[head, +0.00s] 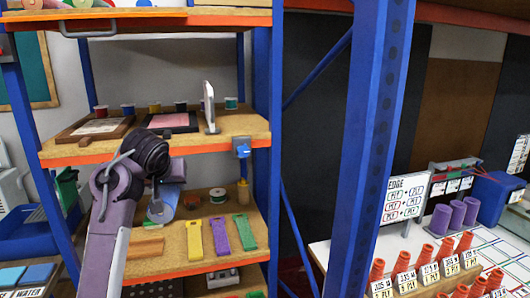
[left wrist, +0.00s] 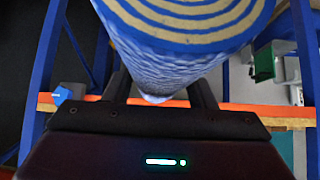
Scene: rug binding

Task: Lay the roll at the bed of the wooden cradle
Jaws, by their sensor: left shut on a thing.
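My left gripper (left wrist: 160,96) is shut on a blue roll (left wrist: 165,62), whose end shows a tan and blue spiral. In the head view the roll (head: 165,203) hangs below my left wrist, in front of the lower shelf. The fingers are mostly hidden there by the wrist. A low wooden piece (head: 147,247), which looks like the cradle, lies on that shelf just below and left of the roll. My arm partly covers it, so its bed is not clear. The roll appears apart from it. My right gripper is not in view.
Yellow (head: 194,240), purple (head: 220,236) and green (head: 244,231) tags lie right of the wooden piece. A spool (head: 218,195) stands behind them. The upper shelf (head: 235,125) overhangs, and a blue post (head: 264,150) bounds the right side.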

